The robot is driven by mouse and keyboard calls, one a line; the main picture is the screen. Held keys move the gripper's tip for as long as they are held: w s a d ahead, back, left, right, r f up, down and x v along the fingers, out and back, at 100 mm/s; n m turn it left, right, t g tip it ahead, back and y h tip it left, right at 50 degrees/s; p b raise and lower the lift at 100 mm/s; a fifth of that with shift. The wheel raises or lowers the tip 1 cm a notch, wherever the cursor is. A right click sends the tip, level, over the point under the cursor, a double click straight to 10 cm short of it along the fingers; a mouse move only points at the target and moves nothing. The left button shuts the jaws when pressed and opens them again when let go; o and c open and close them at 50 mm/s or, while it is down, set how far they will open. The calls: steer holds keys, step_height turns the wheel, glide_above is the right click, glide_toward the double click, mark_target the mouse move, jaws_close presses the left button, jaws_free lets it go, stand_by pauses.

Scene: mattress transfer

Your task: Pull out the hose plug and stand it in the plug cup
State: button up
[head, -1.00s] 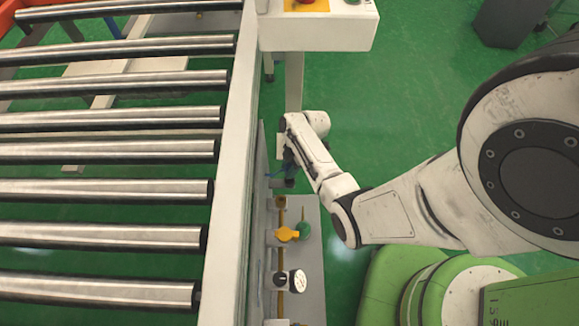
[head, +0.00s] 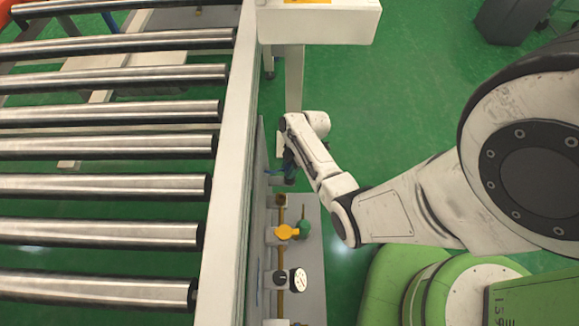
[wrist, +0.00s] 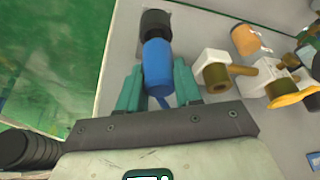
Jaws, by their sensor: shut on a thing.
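In the wrist view the hose plug (wrist: 157,68) is a blue cylinder with a black part (wrist: 155,22) at its far end, against the grey panel. My gripper (wrist: 158,86) has its two teal fingers on either side of the blue body and is shut on it. I cannot tell whether the black end is still seated in a socket. I cannot clearly make out the plug cup.
Brass fittings (wrist: 217,76) and a yellow valve handle (head: 287,232) stick out from the panel near my gripper. A round gauge (head: 299,280) sits below them. The roller conveyor (head: 228,180) fills the left.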

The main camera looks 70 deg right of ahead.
steer(key=shift+f+b, duration=0.55)
steer(key=shift+f, duration=0.2)
steer(key=o, duration=1.2)
steer(key=p+v, duration=0.3)
steer(key=v, duration=0.8)
steer(key=shift+w, duration=0.1)
steer(key=s+a+r+m+h+p, duration=0.1)
steer(key=a+r+m+p, duration=0.2)
steer(key=a+r, duration=0.4)
steer(key=s+a+r+m+g+h+p, duration=0.1)
steer(key=s+a+r+m+p, duration=0.1)
steer(key=a+r, duration=0.5)
steer(key=s+a+r+m+g+h+p, duration=0.1)
steer(key=s+a+r+m+p, duration=0.1)
steer(key=a+r+m+p, duration=0.2)
steer(key=shift+s+a+r, duration=0.1)
steer(key=shift+a+r, duration=0.4)
steer(key=shift+a, duration=0.3)
steer(key=shift+w+a+r, duration=0.1)
steer(key=shift+a+r, duration=0.4)
steer(key=shift+a, duration=0.3)
steer(key=shift+s+a+r, duration=0.1)
steer(key=shift+a+r, duration=0.4)
steer(key=shift+a, duration=0.3)
